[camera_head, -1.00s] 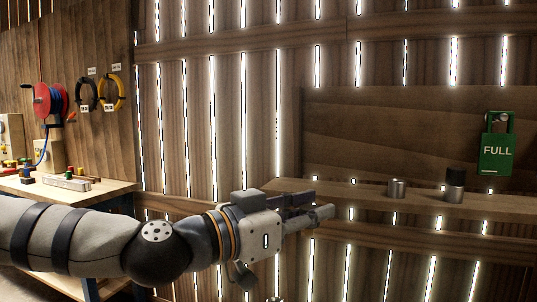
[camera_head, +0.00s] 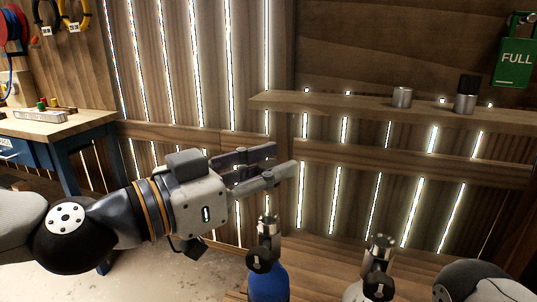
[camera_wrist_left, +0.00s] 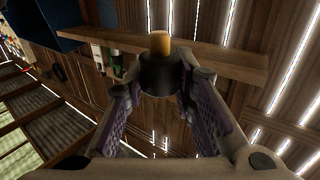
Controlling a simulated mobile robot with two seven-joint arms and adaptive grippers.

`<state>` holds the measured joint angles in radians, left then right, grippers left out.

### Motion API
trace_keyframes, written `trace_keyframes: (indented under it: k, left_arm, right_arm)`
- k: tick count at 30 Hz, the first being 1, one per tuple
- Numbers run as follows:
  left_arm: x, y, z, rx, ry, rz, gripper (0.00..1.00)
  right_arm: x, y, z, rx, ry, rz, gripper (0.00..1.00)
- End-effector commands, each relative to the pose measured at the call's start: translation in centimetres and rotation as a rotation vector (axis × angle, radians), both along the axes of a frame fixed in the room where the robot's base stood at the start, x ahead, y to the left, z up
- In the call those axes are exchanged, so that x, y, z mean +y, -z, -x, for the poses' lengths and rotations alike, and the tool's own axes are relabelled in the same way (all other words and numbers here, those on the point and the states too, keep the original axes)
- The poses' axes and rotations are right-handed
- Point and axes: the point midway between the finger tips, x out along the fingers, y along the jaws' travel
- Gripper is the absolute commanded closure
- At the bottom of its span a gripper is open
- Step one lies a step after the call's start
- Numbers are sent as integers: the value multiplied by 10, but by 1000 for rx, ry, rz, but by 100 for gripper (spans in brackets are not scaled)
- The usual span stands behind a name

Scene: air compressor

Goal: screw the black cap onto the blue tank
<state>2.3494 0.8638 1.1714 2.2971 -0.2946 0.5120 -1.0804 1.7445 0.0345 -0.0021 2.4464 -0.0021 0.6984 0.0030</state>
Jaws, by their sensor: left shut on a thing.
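The blue tank (camera_head: 268,284) stands at the bottom centre of the head view, its metal valve top (camera_head: 268,235) upright and its lower part cut off. My left gripper (camera_head: 284,161) is above it and slightly to the right, apart from it, fingers pointing right. In the left wrist view my left gripper (camera_wrist_left: 160,88) is shut on a dark, rounded piece, which looks like the black cap (camera_wrist_left: 160,76). An orange-brown part sticks out of the piece's far end. The held piece is hard to make out in the head view. My right gripper is not in view.
A pale tank with a metal valve (camera_head: 378,262) stands right of the blue tank. A wall shelf (camera_head: 340,103) holds a small metal cylinder (camera_head: 402,97) and a black-topped metal one (camera_head: 466,95). A green FULL sign (camera_head: 515,62) hangs above. A workbench (camera_head: 70,124) stands left.

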Motion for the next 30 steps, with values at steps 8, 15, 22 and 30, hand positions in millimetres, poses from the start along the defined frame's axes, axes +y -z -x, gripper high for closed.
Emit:
trace_keyframes:
  k: [8,15,22,30]
  left_arm:
    - [0,30,0,2,0,0,99]
    - [0,31,0,-2,-1,1,99]
    - [0,31,0,-2,-1,1,99]
    - [0,30,0,-2,-1,0,99]
  right_arm:
    - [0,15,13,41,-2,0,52]
    - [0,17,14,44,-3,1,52]
    - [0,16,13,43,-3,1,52]
    - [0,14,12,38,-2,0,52]
